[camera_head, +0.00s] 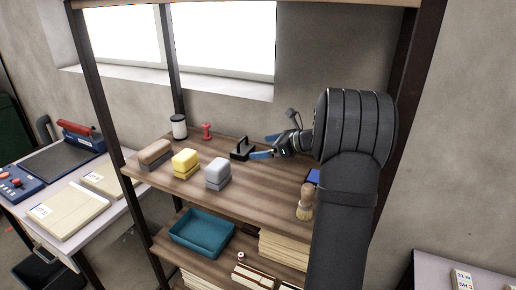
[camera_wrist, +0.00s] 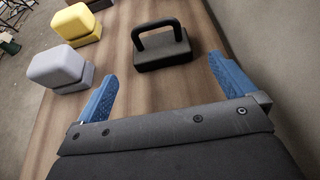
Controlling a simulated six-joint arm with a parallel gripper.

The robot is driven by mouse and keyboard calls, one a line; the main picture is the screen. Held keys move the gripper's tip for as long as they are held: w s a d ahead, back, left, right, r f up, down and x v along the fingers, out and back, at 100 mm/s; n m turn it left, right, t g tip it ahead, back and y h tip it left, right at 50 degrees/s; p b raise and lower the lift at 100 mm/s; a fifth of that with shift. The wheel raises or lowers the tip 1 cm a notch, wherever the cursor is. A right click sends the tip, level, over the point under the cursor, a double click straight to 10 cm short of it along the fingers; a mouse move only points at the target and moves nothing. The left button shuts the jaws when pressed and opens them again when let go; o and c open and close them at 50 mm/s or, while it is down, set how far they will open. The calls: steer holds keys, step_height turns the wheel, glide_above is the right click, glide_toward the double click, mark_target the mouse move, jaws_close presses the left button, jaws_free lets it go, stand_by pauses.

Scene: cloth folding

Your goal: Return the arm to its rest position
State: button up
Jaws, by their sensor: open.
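My gripper (camera_head: 264,147) is open and empty above the wooden shelf, at the end of my dark arm, which rises from the lower right in the head view. Its two blue fingers (camera_wrist: 166,88) stand wide apart in the wrist view, with nothing between them. A black block with a handle (camera_head: 242,150) sits just beyond the fingertips. It also shows upright in the wrist view (camera_wrist: 162,54), apart from the fingers. No cloth shows in either view.
On the shelf (camera_head: 255,190) stand a grey block (camera_head: 218,174), a yellow block (camera_head: 186,163), a brown block (camera_head: 155,155), a white jar (camera_head: 179,127) and a red piece (camera_head: 207,131). A brush (camera_head: 306,203) stands beside my arm. A teal tray (camera_head: 202,232) lies below. Dark posts frame the shelf.

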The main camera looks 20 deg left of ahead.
mark_target(247, 150)
stand_by(0.3)
steer(key=x, duration=0.7)
steer(key=shift+a+f, duration=0.2)
steer(key=shift+f, duration=0.05)
step_height(247, 150, up, 3)
steer(key=shift+f, duration=0.25)
steer(key=shift+r, duration=0.85)
